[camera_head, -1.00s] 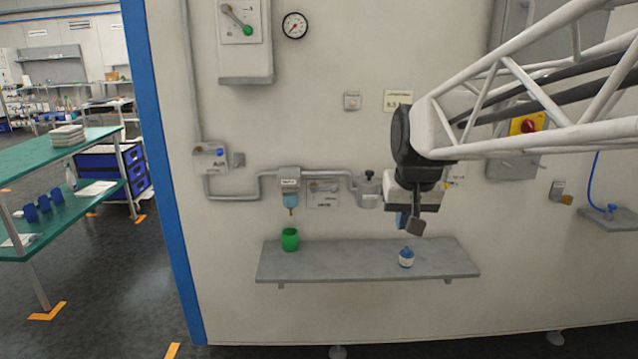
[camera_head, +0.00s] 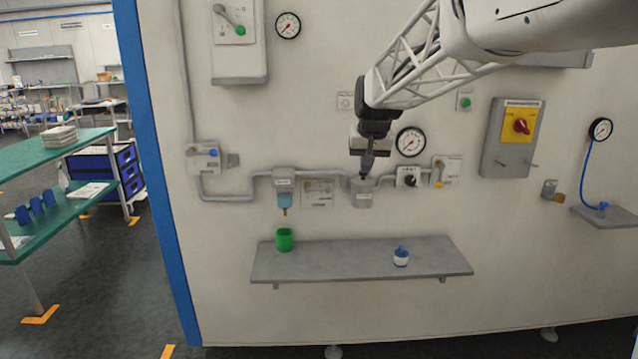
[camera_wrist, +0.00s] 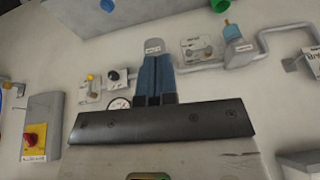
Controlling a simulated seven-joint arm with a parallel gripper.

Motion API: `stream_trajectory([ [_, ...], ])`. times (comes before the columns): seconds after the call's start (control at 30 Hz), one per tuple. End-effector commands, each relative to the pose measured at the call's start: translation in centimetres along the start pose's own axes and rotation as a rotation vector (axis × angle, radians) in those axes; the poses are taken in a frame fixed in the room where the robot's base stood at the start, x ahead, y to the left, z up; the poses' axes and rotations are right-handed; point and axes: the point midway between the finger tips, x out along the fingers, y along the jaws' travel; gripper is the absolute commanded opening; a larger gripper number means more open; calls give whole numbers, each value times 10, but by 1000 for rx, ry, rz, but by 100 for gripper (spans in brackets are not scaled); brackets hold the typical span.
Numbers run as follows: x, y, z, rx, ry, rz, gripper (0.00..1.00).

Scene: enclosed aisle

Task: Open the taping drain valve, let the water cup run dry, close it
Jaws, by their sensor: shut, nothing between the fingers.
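The water cup is a blue bowl (camera_head: 284,199) under a grey housing on the wall pipe. A small brass-coloured drain valve (camera_head: 284,212) hangs below it; its setting is too small to read. Both show in the wrist view, the bowl (camera_wrist: 231,32) and the drain (camera_wrist: 226,21), right of my fingers. A green cup (camera_head: 285,240) stands on the shelf beneath the drain. My gripper (camera_head: 367,170) is shut and empty, just above the grey pipe unit (camera_head: 362,193) right of the water cup. Its blue fingers (camera_wrist: 153,62) point at that unit; contact cannot be told.
A labelled valve plate (camera_head: 318,192) lies between the water cup and the grey unit. A black knob (camera_head: 409,181) and a gauge (camera_head: 411,141) are to the right. The space before the wall at left is free.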

Motion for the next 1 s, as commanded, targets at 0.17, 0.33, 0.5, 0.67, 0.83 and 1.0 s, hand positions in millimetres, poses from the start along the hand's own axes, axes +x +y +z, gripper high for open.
stream_trajectory([
  [0.17,16,-6,-37,3,8,-6,0],
  [0.33,33,-12,-70,5,17,-11,0],
  [0.5,50,-18,-103,8,26,-16,0],
  [0.67,68,-24,-132,10,34,-21,0],
  [0.83,88,-30,-162,13,43,-26,0],
  [1.0,109,-36,-190,16,51,-32,0],
])
